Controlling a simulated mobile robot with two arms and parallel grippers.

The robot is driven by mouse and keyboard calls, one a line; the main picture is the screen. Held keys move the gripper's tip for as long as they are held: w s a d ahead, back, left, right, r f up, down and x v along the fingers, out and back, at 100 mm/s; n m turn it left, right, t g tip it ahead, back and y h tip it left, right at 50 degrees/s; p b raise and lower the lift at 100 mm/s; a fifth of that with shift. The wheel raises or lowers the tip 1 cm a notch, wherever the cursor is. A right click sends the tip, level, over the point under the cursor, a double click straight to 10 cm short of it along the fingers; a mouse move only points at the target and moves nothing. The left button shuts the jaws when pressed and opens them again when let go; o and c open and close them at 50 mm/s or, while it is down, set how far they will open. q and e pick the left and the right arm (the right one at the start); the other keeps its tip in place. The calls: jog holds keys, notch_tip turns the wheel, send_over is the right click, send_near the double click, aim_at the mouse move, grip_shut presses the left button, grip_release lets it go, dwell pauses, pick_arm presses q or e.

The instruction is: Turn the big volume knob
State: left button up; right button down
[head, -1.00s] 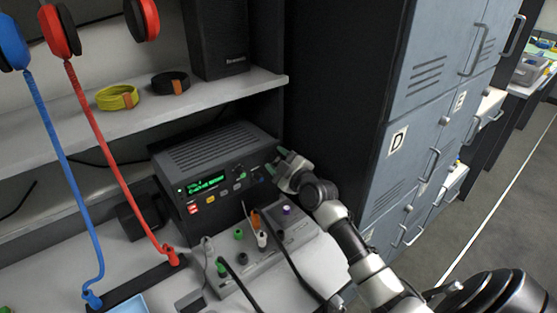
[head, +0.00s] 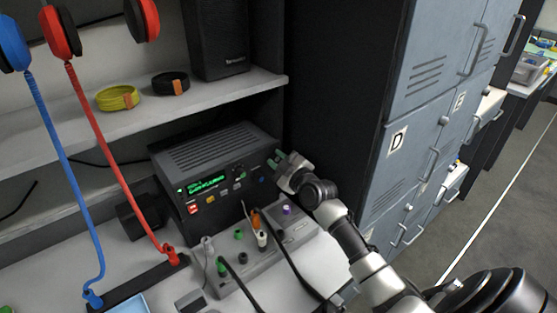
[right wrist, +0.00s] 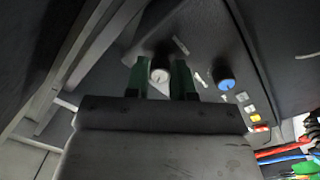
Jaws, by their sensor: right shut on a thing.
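The black radio unit (head: 215,150) with a lit green display (head: 208,184) sits on the counter under the shelf. My right gripper (head: 279,160) is at the right end of its front panel, and the knob there is hidden in the head view. In the right wrist view, the green fingers of my right gripper (right wrist: 160,80) stand on either side of a big knob with a pale face (right wrist: 160,75), shut on it. A smaller blue knob (right wrist: 226,84) is beside it on the panel, apart from the fingers. My left gripper is not in view.
A grey box with plugs and cables (head: 250,262) stands in front of the radio, below my right arm. Grey lockers (head: 410,130) rise close on the right. A shelf (head: 200,103) with wristbands and a speaker (head: 218,38) is above.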

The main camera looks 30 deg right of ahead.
jog(key=m+p, duration=0.1)
jog(key=m, duration=0.7)
jog(key=shift+m+p, duration=0.35)
jog(key=shift+m, duration=0.05)
jog(key=m, duration=0.4)
jog(key=shift+y, duration=0.3)
jog(key=shift+m+g, duration=0.3)
jog(key=shift+m, duration=2.1)
jog(key=c, duration=1)
grip_release()
jog(key=shift+o, duration=0.2)
